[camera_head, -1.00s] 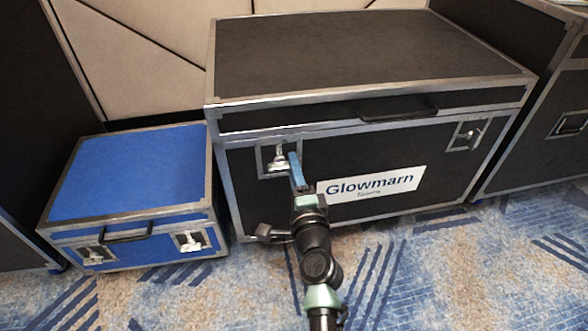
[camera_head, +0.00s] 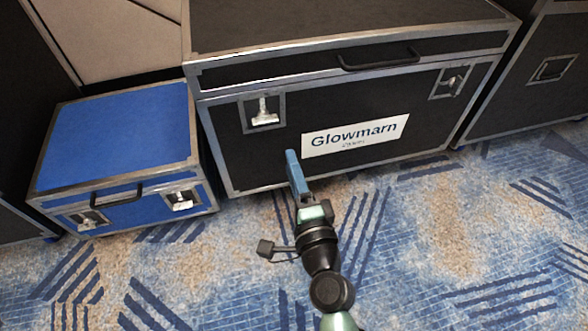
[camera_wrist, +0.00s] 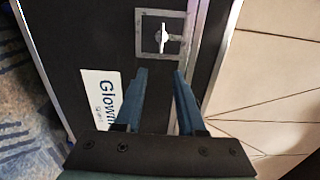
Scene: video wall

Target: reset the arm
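My gripper (camera_head: 292,156) is in front of the large black case, below and to the right of its left latch (camera_head: 264,112). In the wrist view, its two blue fingers (camera_wrist: 161,73) stand apart with nothing between them. The latch also shows in the wrist view (camera_wrist: 162,38), beyond the fingertips. The large black case (camera_head: 225,155) has a white "Glowmarn" label (camera_head: 355,136) and a lid that looks shut.
A smaller blue case (camera_head: 120,130) stands to the left of the black case. Another black case (camera_head: 520,105) stands to the right. Patterned blue carpet (camera_head: 430,230) is clear in front. A beige panelled wall (camera_head: 110,40) is behind.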

